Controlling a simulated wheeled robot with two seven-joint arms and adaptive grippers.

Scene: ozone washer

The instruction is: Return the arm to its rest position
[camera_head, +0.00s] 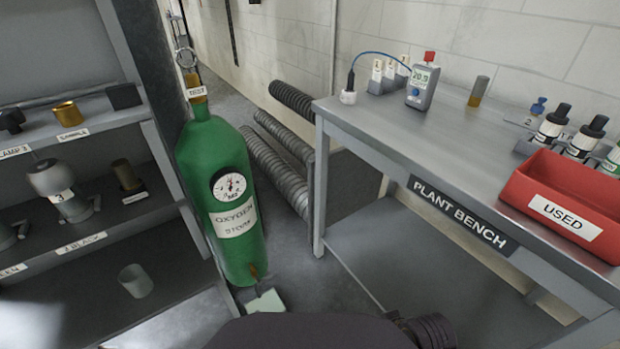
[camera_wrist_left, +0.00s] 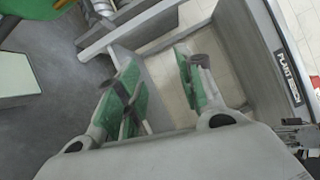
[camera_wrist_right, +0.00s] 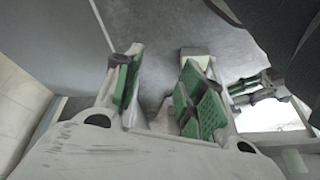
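My left gripper (camera_wrist_left: 162,85) shows in the left wrist view with its green-padded fingers spread apart and nothing between them. The bench's leg and lower shelf lie beyond it. My right gripper (camera_wrist_right: 160,80) shows in the right wrist view, also with its fingers apart and nothing between them, above grey floor. Neither gripper shows in the head view.
A green oxygen cylinder (camera_head: 212,170) stands between a grey shelf rack (camera_head: 165,125) on the left and the plant bench (camera_head: 400,130) on the right. The bench carries a red USED bin (camera_head: 520,195), a meter (camera_head: 422,87) and bottles. Corrugated hoses (camera_head: 275,170) lie behind.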

